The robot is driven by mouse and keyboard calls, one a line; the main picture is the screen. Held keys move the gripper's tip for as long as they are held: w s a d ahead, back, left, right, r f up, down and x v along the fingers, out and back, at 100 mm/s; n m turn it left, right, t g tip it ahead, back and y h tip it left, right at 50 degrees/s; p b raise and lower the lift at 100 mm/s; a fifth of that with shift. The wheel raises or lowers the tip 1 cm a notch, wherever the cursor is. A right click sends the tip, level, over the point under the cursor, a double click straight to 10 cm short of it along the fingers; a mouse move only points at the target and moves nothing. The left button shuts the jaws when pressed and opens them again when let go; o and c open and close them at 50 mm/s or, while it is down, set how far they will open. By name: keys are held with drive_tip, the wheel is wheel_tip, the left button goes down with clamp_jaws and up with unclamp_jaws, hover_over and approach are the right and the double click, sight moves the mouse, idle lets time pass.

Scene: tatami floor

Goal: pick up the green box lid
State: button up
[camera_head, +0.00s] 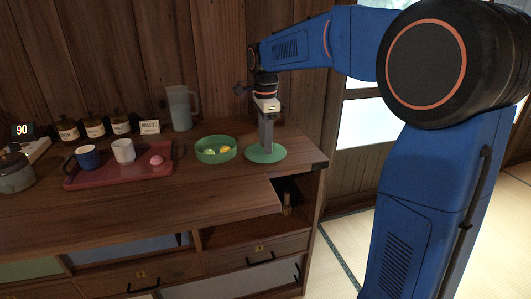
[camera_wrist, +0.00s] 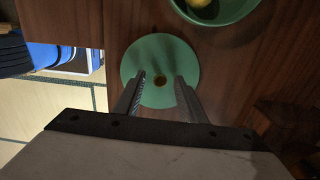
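The green box lid (camera_head: 265,153) is a flat round disc on the wooden counter, near its right end. In the wrist view the lid (camera_wrist: 152,55) shows a small brown knob (camera_wrist: 160,80) at its middle. My gripper (camera_head: 266,143) is directly above the lid, pointing down. In the wrist view my gripper (camera_wrist: 160,82) has its two fingers apart, one on each side of the knob. I cannot tell whether the fingers touch the lid. The open green box (camera_head: 215,150) stands just left of the lid, with yellowish pieces inside.
A red tray (camera_head: 85,181) holds a blue cup (camera_head: 88,157), a white cup (camera_head: 123,150) and a pink item (camera_head: 157,160). The counter's right edge is close to the lid.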

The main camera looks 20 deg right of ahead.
clamp_jaws()
drive_tip(key=shift+r, duration=0.1)
